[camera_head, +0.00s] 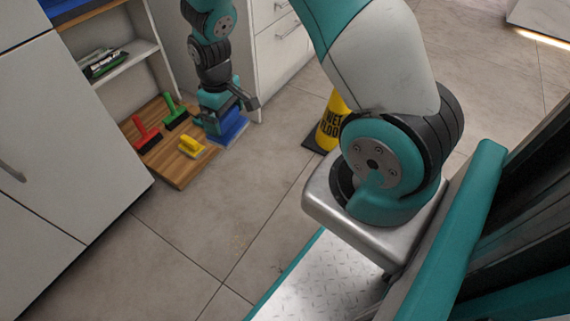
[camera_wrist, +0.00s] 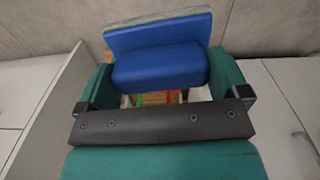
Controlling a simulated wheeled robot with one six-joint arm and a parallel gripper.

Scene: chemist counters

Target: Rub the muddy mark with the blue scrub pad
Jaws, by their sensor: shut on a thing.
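The blue scrub pad (camera_head: 234,130) is held in my gripper (camera_head: 217,116), near the right edge of a wooden board in the head view. In the wrist view the blue pad (camera_wrist: 160,45) sits between the two teal fingers of my gripper (camera_wrist: 163,76), with its grey scrubbing side facing away. The gripper is shut on the pad's blue handle block.
The wooden board (camera_head: 177,177) carries a red brush (camera_head: 146,137), a green brush (camera_head: 175,114) and a yellow brush (camera_head: 192,147). A yellow wet floor sign (camera_head: 331,128) stands to the right. White cabinets (camera_head: 60,140) line the left. The middle floor is clear.

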